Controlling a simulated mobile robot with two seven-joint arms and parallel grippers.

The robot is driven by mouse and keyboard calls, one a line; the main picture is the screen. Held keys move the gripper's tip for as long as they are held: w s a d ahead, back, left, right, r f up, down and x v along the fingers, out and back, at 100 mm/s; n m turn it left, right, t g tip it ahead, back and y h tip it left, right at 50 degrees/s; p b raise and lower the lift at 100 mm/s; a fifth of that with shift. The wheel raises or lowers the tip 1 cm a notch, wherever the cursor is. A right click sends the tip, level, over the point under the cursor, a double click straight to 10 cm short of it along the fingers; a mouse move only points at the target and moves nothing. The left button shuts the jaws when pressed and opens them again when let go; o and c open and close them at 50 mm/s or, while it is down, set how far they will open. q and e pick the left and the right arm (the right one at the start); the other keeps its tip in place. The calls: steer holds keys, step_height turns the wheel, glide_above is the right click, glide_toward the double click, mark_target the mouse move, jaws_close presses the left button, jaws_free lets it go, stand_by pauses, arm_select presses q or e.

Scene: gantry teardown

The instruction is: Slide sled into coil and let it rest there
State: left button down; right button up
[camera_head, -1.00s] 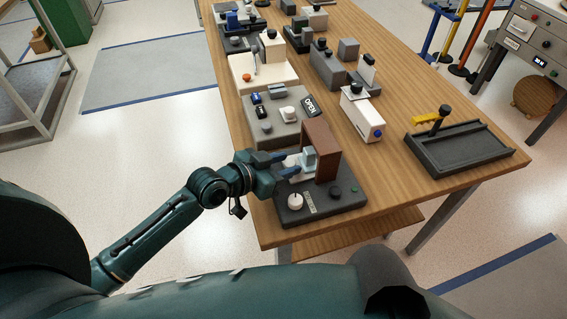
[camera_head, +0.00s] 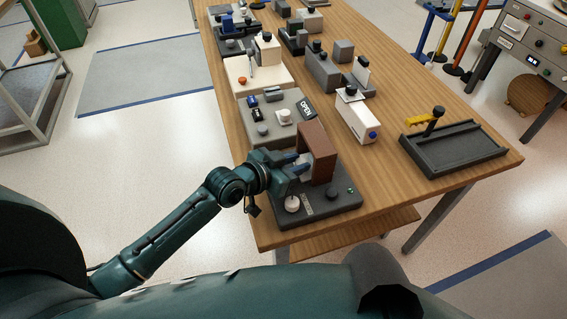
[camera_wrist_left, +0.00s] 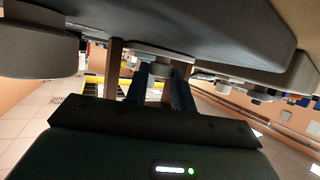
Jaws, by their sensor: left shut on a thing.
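The coil (camera_head: 318,146) is a brown upright block on a dark grey base unit (camera_head: 335,203) near the table's front left end. My left gripper (camera_head: 303,165) reaches in from the left, right at the coil's near left side. It is shut on the sled, a small light grey piece. In the left wrist view the sled (camera_wrist_left: 160,69) shows between the two dark fingertips, beside a brown upright part of the coil (camera_wrist_left: 115,62). In the head view the sled is mostly hidden by the fingers and the coil, so how deep it sits is unclear. My right gripper is out of view.
The base has a white knob (camera_head: 292,204) and a black knob (camera_head: 331,193) in front of the coil. A grey unit with an OPEN sign (camera_head: 304,108) stands behind. A white box (camera_head: 357,119) and a dark tray (camera_head: 455,150) stand to the right, with bare wood between.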

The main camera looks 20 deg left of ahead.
arm_select(q)
steer(key=shift+d, duration=0.1)
steer(key=c, duration=1.2)
jaws_free()
steer(key=shift+w+d, duration=0.1)
steer(key=shift+o, duration=0.2)
steer(key=v, duration=1.3)
steer(key=shift+f, duration=0.1)
